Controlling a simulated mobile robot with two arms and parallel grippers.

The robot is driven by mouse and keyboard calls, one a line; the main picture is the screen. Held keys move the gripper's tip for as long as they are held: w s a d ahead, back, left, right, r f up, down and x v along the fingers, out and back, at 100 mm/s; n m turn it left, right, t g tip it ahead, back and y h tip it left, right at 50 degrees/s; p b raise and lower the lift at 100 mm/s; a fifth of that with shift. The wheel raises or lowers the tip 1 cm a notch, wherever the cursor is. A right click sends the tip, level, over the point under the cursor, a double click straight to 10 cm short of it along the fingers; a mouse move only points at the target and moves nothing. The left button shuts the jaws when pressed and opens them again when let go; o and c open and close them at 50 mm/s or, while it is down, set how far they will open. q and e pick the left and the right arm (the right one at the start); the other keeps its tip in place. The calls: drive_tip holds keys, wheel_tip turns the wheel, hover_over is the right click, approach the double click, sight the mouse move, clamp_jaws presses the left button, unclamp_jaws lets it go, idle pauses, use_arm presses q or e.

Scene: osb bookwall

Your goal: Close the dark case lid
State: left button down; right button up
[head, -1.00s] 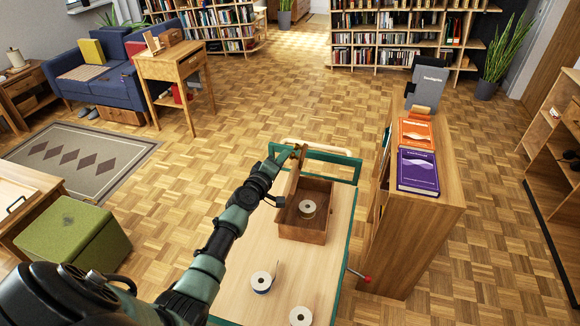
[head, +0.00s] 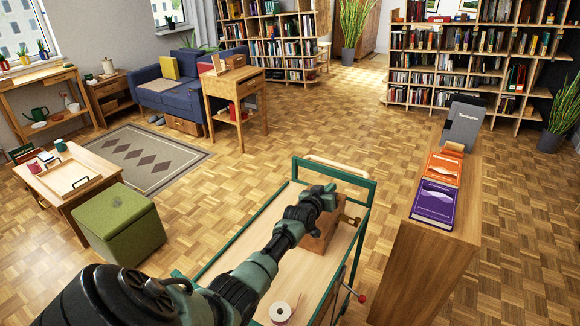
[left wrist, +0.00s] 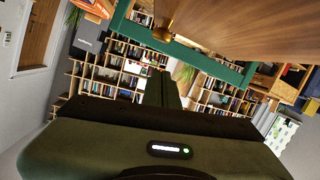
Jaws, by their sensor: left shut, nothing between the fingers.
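The dark brown wooden case (head: 318,238) stands on the cart's light wooden top, mostly hidden behind my left arm. How far its lid is open cannot be told in the head view. In the left wrist view a large brown wooden panel (left wrist: 250,28), apparently the lid, fills the top right, with a brass knob (left wrist: 163,33) at its edge. My left gripper (left wrist: 172,88) is shut and empty, just below the panel in that view. I cannot tell whether it touches it. In the head view its fingers are hidden behind the wrist. My right gripper is not in view.
The cart has a green rail frame (head: 372,192). A white spool (head: 281,311) stands on its near end. A wooden shelf unit (head: 425,270) with a purple book (head: 433,203) and an orange book (head: 442,168) stands close on the right. A green stool (head: 120,222) is left, with open floor between.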

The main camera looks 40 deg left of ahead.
use_arm(q)
drive_tip(key=shift+w+d+f, duration=0.2)
drive_tip(key=shift+d+f, duration=0.4)
drive_tip(key=shift+f, duration=0.2)
drive_tip(key=shift+w+d+f+b, duration=0.15)
drive_tip(key=shift+d+f+b, duration=0.25)
drive_tip(key=shift+f+b, duration=0.3)
drive_tip(key=shift+d+f, duration=0.1)
drive_tip(key=shift+f, duration=0.05)
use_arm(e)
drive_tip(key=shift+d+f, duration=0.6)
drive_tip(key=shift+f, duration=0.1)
use_arm(q)
drive_tip(key=shift+f, duration=0.15)
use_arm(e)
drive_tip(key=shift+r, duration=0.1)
use_arm(q)
wheel_tip(320, 180, up, 4)
drive_tip(key=p, duration=0.3)
drive_tip(key=shift+w+r, duration=0.15)
drive_tip(key=shift+r, duration=0.05)
drive_tip(key=v, duration=1)
drive_tip(key=shift+d, duration=0.15)
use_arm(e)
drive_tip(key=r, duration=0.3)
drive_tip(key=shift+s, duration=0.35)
